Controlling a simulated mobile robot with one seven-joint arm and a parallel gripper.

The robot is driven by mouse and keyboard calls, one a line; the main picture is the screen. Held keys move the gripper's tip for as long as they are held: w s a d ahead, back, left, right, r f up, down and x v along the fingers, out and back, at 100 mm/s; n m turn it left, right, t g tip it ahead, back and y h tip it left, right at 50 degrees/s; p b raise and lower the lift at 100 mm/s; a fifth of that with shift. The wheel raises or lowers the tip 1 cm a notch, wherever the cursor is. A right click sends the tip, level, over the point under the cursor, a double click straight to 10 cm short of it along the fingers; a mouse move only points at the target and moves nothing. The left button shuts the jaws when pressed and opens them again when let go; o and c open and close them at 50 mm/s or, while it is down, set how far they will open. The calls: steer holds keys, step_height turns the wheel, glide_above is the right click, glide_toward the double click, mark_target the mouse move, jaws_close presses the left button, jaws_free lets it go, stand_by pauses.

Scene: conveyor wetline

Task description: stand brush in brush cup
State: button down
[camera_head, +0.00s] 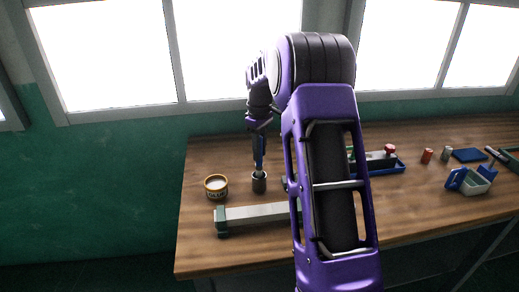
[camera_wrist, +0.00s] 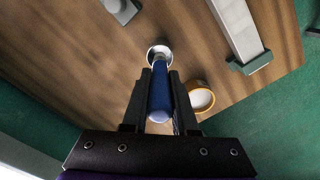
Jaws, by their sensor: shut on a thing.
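The brush has a blue handle, which shows in the wrist view (camera_wrist: 160,95) between the fingers and as a thin blue strip in the head view (camera_head: 260,152). My gripper (camera_head: 259,158) is shut on the handle, with the fingers pointing down at the table. The brush cup (camera_head: 259,184) is a small dark cylinder directly below the gripper. In the wrist view the cup's round pale rim (camera_wrist: 159,52) surrounds the far end of the brush. The brush looks nearly upright, with its lower end at or inside the cup mouth. How deep it sits is hidden.
A round tin (camera_head: 216,187) with a yellow rim stands left of the cup. A long grey bar with green ends (camera_head: 258,215) lies in front.

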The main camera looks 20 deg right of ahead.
steer(key=shift+f+b, duration=0.6)
steer(key=shift+f, duration=0.85)
steer(key=c, duration=0.6)
jaws_free()
step_height(320, 180, up, 18)
steer(key=shift+f+p, duration=0.25)
steer(key=shift+p, duration=0.9)
steer(key=shift+a, duration=0.1)
